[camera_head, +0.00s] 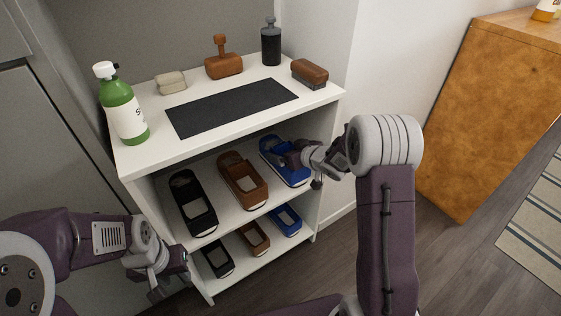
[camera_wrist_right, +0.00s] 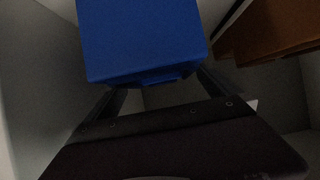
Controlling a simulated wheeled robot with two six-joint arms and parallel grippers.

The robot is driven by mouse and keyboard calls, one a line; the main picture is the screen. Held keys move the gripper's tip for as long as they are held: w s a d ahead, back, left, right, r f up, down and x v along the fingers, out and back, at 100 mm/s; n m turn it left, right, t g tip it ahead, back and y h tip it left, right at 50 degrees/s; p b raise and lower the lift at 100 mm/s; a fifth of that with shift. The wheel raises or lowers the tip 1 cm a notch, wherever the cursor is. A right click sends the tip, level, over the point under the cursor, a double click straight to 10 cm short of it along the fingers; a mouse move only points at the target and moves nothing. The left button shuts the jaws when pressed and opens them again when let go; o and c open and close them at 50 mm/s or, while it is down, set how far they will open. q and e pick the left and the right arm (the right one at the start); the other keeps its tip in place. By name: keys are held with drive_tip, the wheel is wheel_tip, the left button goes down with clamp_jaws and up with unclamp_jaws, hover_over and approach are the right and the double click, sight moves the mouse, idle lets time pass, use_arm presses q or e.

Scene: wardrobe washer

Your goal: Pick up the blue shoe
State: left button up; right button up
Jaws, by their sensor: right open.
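A blue shoe (camera_head: 291,170) lies on the upper shelf of the white shoe cabinet, at the right end of a row. A smaller blue shoe (camera_head: 287,220) lies on the shelf below. My right gripper (camera_head: 290,159) is at the upper blue shoe and covers part of it. In the right wrist view the blue shoe (camera_wrist_right: 142,40) fills the top middle, in front of the open right gripper (camera_wrist_right: 160,95), whose fingers stand on either side of its near end. My left gripper (camera_head: 172,275) is low at the left, in front of the cabinet; its fingertips are too small to read.
Brown shoes (camera_head: 262,196) and black shoes (camera_head: 203,222) lie left of the blue ones on both shelves. The cabinet top (camera_head: 165,150) holds a green bottle (camera_head: 123,108), brushes and a dark mat (camera_head: 232,105). A wooden cabinet (camera_head: 470,130) stands at the right.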

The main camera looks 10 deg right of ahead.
sight(281, 149)
drive_tip(key=b+x, duration=0.1)
drive_tip(key=x, duration=0.2)
drive_tip(key=shift+a+f, duration=0.1)
drive_tip(key=shift+f, duration=0.2)
drive_tip(key=shift+w, duration=0.15)
use_arm(q)
wheel_tip(281, 149, down, 2)
drive_tip(key=shift+f, duration=0.15)
use_arm(e)
drive_tip(key=shift+r, duration=0.15)
